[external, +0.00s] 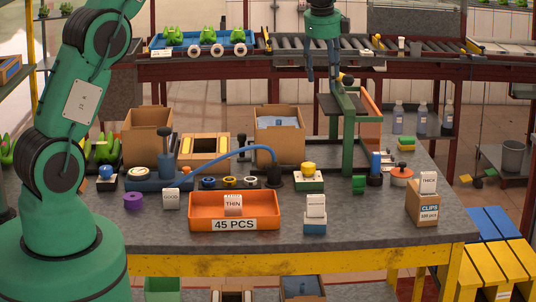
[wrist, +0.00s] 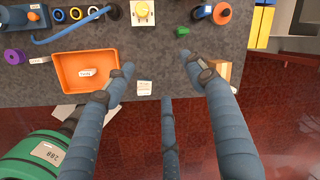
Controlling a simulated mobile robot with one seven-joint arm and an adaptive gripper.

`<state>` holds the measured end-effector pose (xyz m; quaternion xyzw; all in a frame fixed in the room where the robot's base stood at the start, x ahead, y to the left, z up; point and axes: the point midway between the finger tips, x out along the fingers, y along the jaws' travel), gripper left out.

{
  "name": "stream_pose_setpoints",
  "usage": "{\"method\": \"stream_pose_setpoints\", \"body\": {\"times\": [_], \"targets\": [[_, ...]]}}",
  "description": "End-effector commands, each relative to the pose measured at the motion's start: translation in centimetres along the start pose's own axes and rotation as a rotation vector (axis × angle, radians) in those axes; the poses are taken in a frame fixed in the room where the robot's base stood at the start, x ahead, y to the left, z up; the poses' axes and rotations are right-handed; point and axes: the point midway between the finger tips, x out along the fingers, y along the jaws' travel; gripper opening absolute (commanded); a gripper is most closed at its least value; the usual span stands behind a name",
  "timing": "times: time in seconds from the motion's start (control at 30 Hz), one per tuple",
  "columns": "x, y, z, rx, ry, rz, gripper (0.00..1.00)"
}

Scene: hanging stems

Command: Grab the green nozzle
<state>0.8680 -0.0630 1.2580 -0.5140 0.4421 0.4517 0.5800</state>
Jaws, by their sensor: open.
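A small green piece (external: 359,185), the likeliest green nozzle, lies on the grey table right of centre, near a blue cylinder. It also shows in the wrist view (wrist: 182,31), beyond my fingertips and near the top. Its exact shape is too small to tell. My gripper (external: 322,76) hangs high above the table in the external view, in front of the conveyor. In the wrist view my gripper (wrist: 157,65) has its blue-grey fingers spread wide, with nothing between them. It is apart from the green piece.
The orange tray (external: 274,222) stands at the table's front, with a white card block (external: 316,212) to its right. A green post stand (external: 347,130) rises behind the green piece. An orange-and-black round item (external: 401,175) and a clips box (external: 424,205) are to its right.

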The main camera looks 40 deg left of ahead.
Motion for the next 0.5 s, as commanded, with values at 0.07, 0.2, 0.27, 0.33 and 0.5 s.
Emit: {"method": "stream_pose_setpoints", "body": {"times": [0.07, 0.2, 0.27, 0.33, 0.5], "targets": [[2.1, -1.3, -0.5, 0.056, -0.003, 0.013, 0.55], [5.5, -3.2, -1.3, 0.158, -0.006, 0.031, 0.55], [7.0, -4.0, -1.7, 0.203, -0.006, 0.038, 0.55], [8.8, -4.8, -2.1, 0.254, -0.007, 0.047, 0.55], [13.4, -6.5, -3.2, 0.379, -0.008, 0.069, 0.55]]}}
